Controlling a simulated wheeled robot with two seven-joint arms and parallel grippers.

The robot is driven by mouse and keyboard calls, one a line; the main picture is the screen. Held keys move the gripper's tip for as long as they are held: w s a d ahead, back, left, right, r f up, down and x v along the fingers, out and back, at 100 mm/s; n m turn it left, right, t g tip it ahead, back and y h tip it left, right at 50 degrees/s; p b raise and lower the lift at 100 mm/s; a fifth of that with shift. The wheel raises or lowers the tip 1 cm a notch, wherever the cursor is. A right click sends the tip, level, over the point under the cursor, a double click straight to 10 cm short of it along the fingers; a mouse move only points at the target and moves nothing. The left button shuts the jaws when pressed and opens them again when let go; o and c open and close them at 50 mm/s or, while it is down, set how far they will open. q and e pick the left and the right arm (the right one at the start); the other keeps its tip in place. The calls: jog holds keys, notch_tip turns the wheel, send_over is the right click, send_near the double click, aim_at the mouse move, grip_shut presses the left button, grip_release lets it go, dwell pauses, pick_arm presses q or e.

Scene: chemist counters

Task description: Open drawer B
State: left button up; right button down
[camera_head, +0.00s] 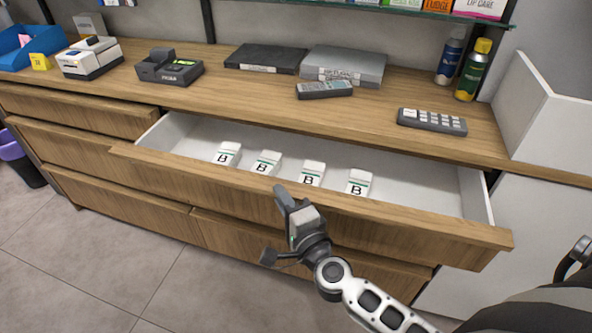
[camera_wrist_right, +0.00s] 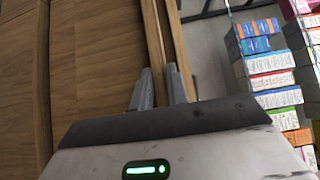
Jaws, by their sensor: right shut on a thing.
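Drawer B (camera_head: 400,226) is pulled out of the wooden counter. Its white inside shows, with several white boxes marked B (camera_head: 311,174) standing in a row near the front panel. My right gripper (camera_head: 281,195) is at the top edge of the drawer front, near the middle of its length. In the right wrist view its two fingers (camera_wrist_right: 161,84) lie on either side of the drawer front's edge (camera_wrist_right: 153,36), shut on it. My left gripper is not in view.
Closed drawers (camera_head: 125,172) lie below and to the left. The tiled floor (camera_head: 90,260) in front is clear, with a purple bin (camera_head: 12,150) at far left.

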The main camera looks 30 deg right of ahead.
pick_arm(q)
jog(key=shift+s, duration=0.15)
pick_arm(e)
jog(key=s+a, duration=0.5)
jog(key=shift+d, duration=0.1)
jog(key=c, duration=1.6)
grip_release()
jog(key=shift+c, duration=0.2)
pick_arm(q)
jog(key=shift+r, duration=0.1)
